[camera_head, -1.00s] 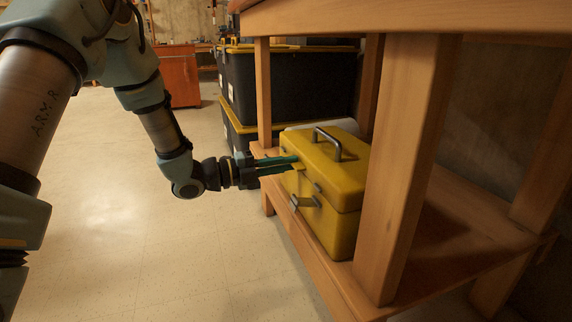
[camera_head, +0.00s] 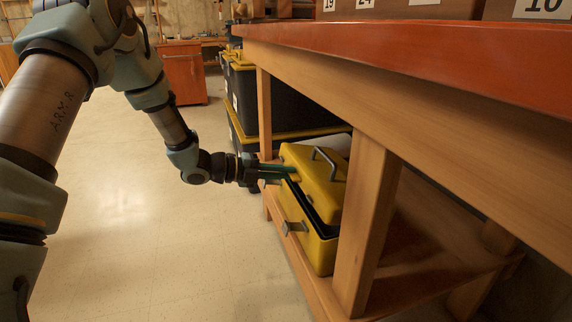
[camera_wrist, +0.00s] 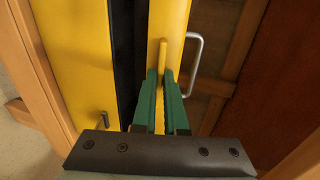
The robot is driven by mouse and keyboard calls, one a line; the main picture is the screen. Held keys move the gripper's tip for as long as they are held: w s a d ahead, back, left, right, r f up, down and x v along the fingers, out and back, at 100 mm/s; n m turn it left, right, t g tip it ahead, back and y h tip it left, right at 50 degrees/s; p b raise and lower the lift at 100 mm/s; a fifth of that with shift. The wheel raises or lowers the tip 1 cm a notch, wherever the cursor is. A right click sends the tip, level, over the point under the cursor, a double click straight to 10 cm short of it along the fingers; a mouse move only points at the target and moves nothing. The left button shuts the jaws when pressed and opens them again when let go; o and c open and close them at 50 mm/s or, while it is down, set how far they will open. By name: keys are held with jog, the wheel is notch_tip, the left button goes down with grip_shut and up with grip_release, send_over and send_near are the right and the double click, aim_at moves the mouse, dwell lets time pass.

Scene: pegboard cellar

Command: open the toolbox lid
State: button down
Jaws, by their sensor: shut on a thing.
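The yellow toolbox (camera_head: 317,252) sits on the lower shelf of the wooden bench. Its lid (camera_head: 327,199) is tilted partly open, with a dark gap between lid and body along the front. A grey carrying handle (camera_head: 328,163) is on the lid. A metal latch (camera_head: 294,228) shows on the body's front. My gripper (camera_head: 293,173) is at the lid's front edge. In the wrist view its green fingers (camera_wrist: 161,85) are shut on a yellow tab (camera_wrist: 162,58) of the lid; the dark gap shows left of them. The toolbox's inside is too dark to make out.
The bench's front post (camera_head: 364,225) stands close to the toolbox and hides part of it. The orange bench top (camera_head: 430,60) overhangs the shelf. Black bins with yellow rims (camera_head: 290,98) stand behind. The floor (camera_head: 150,250) on the left is clear.

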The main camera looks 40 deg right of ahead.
jog(key=shift+t+y, duration=0.3)
jog(key=shift+y, duration=0.5)
jog(key=r+p, duration=0.2)
jog(key=p, duration=0.1)
jog(key=d+r+p, duration=0.1)
jog(key=r+p, duration=0.1)
jog(key=p, duration=0.1)
jog(key=shift+s+d, duration=0.1)
jog(key=shift+s, duration=0.1)
jog(key=r+p, duration=0.1)
jog(key=p, duration=0.2)
jog(key=d+r+y+p, duration=0.1)
jog(key=p, duration=0.2)
jog(key=s+d+r+y+p, duration=0.1)
jog(key=r+p, duration=0.1)
jog(key=shift+d+t+p, duration=0.2)
jog(key=shift+t+p, duration=0.2)
jog(key=d+r+p, duration=0.1)
jog(key=p, duration=0.2)
jog(key=shift+s+d+r+y, duration=0.1)
jog(key=shift+s+d+y, duration=0.1)
jog(key=shift+y, duration=0.2)
jog(key=shift+s+d+r+p, duration=0.15)
jog(key=shift+d+r+p, duration=0.25)
jog(key=shift+p, duration=0.3)
jog(key=shift+s+d+r+p, duration=0.15)
jog(key=shift+d+p, duration=0.3)
jog(key=shift+p, duration=0.25)
